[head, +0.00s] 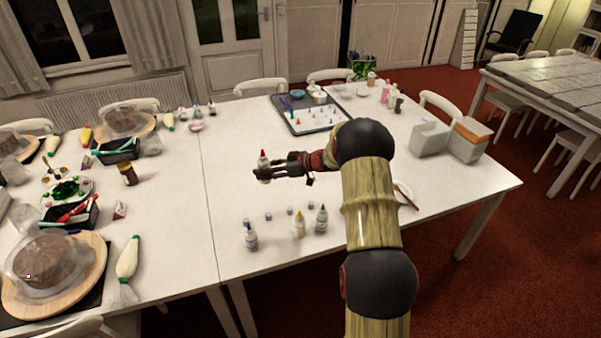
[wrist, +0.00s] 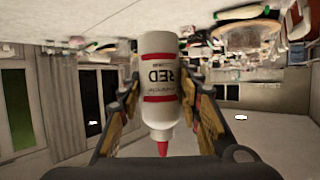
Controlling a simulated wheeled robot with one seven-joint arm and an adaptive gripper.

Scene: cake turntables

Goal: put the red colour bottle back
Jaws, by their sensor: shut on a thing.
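The red colour bottle (wrist: 160,85) is white with red bands, a red tip and the word RED. In the wrist view it stands between the two fingers of my gripper (wrist: 165,110), which is shut on it. The head view shows the bottle (head: 264,160) upright, its red tip up, in my gripper (head: 268,172) above the white table. Three similar bottles stand on the table in front: one with a dark tip (head: 251,238), one with a yellow tip (head: 299,226) and one with a green tip (head: 322,219).
Small grey pieces (head: 268,216) lie in a row behind the three bottles. A grey tray (head: 338,117) with small items is at the back. Cakes on boards (head: 95,270) and piping bags (head: 128,258) crowd the left table. White boxes (head: 430,138) stand at right.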

